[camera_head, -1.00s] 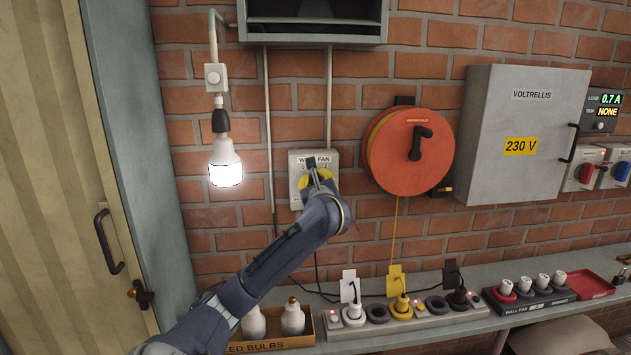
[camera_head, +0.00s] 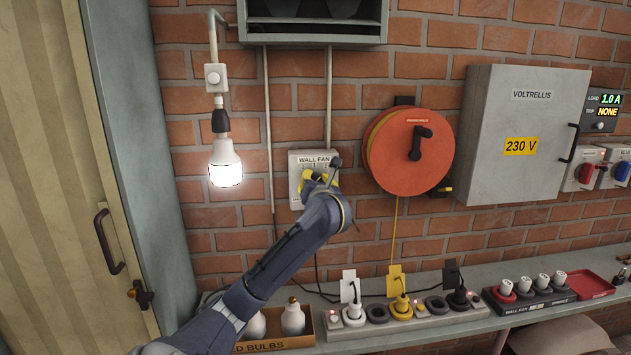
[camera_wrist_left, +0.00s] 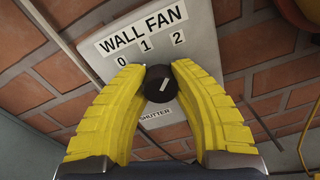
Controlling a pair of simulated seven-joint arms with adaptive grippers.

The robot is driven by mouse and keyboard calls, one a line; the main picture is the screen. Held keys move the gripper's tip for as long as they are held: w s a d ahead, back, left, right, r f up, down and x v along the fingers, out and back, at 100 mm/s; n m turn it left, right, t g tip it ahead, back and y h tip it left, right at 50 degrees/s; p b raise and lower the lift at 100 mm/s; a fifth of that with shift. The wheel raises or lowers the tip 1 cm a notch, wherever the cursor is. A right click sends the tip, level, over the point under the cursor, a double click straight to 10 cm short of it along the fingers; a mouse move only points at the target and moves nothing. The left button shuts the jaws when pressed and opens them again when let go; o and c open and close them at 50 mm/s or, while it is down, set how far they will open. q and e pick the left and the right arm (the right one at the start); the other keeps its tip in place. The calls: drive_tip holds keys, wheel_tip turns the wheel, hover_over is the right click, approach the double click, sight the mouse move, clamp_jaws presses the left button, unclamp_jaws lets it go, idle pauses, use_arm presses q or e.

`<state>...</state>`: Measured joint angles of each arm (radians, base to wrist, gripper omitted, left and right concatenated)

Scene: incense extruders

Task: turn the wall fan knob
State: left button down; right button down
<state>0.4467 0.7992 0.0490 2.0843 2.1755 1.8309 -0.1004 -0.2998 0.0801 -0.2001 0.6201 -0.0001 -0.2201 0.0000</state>
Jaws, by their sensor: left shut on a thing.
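The wall fan switch (camera_head: 295,178) is a pale plate on the brick wall, labelled WALL FAN. In the left wrist view the plate (camera_wrist_left: 133,50) shows marks 0, 1 and 2, with the word SHUTTER below. Its round black knob (camera_wrist_left: 160,85) has a white pointer line slanting up and right, roughly toward the 2. My left gripper (camera_head: 318,181) is shut on the knob, with a yellow finger on each side. In the head view the gripper hides the knob and part of the plate. My right gripper is not in view.
An orange cable reel (camera_head: 395,165) hangs right of the switch. A lit bulb (camera_head: 225,165) hangs to its left. A grey cabinet (camera_head: 490,140) and a load display (camera_head: 606,100) reading 1.0 A are farther right. A shelf below holds plugs on a power strip (camera_head: 380,326).

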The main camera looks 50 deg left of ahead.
use_arm(q)
drive_tip(key=shift+f, duration=0.1)
idle(0.5)
drive_tip(key=c, duration=1)
unclamp_jaws()
drive_tip(key=shift+d, duration=0.1)
drive_tip(key=v, duration=1.1)
drive_tip(key=shift+s+d, duration=0.3)
